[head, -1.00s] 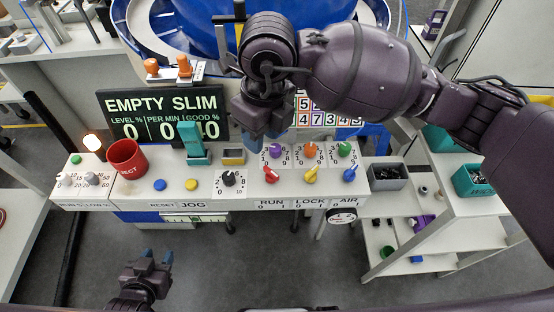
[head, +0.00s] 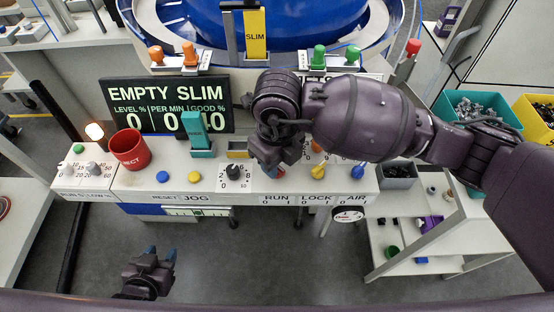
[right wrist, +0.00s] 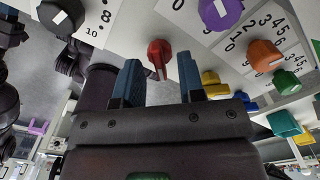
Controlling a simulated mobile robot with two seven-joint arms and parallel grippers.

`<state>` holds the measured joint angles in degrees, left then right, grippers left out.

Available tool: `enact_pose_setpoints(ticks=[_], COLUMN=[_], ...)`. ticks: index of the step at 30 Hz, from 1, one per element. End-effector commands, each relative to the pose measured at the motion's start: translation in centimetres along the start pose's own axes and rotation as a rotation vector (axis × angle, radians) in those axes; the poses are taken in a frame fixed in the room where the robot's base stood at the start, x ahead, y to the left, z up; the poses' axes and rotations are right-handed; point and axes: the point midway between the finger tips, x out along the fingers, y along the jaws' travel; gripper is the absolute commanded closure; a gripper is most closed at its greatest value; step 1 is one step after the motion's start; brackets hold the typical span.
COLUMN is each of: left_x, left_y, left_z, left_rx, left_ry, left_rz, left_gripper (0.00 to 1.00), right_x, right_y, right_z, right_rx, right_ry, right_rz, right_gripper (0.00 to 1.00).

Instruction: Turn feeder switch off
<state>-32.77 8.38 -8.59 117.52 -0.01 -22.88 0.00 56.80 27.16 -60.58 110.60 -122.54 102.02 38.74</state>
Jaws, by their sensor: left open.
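The panel has a red switch above the RUN label (head: 275,199), a yellow switch (head: 318,171) above LOCK and a blue switch (head: 357,171) above AIR. No label reading "feeder" is legible. The red switch is mostly hidden by my right gripper (head: 276,163) in the head view. In the right wrist view the red switch (right wrist: 158,57) shows just ahead of my open blue fingertips (right wrist: 158,66), between them in the picture; contact cannot be told. My left gripper (head: 161,256) is open and empty, low in front of the panel.
The EMPTY SLIM display (head: 168,106) is behind, below a blue bowl (head: 300,25). Free floor lies in front.

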Motion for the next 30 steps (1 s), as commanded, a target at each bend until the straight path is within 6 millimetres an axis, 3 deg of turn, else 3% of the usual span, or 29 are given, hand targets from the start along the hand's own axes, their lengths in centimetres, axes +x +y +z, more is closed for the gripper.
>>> enact_pose_setpoints(ticks=[11, 12, 19, 30], left_x=[0.11, 0.11, 0.11, 0.1], left_y=[-0.01, -0.01, -0.01, -0.02], left_z=[-0.43, -0.44, -0.43, -0.09], left_rx=[0.003, 0.003, 0.003, 0.002], left_ry=[0.008, 0.009, 0.009, 0.003], left_rz=[0.001, 0.001, 0.001, 0.001], left_gripper=[0.57, 0.57, 0.57, 0.57], right_x=[0.58, 0.57, 0.56, 0.53], right_y=[0.01, 0.01, 0.01, -0.04], right_z=[0.01, 0.02, 0.02, 0.04], right_rx=[0.0, 0.0, 0.0, -0.033], right_ry=[0.0, -0.001, -0.001, -0.001], right_rz=[0.0, 0.0, 0.0, -0.001], right_gripper=[0.64, 0.65, 1.0, 1.0])
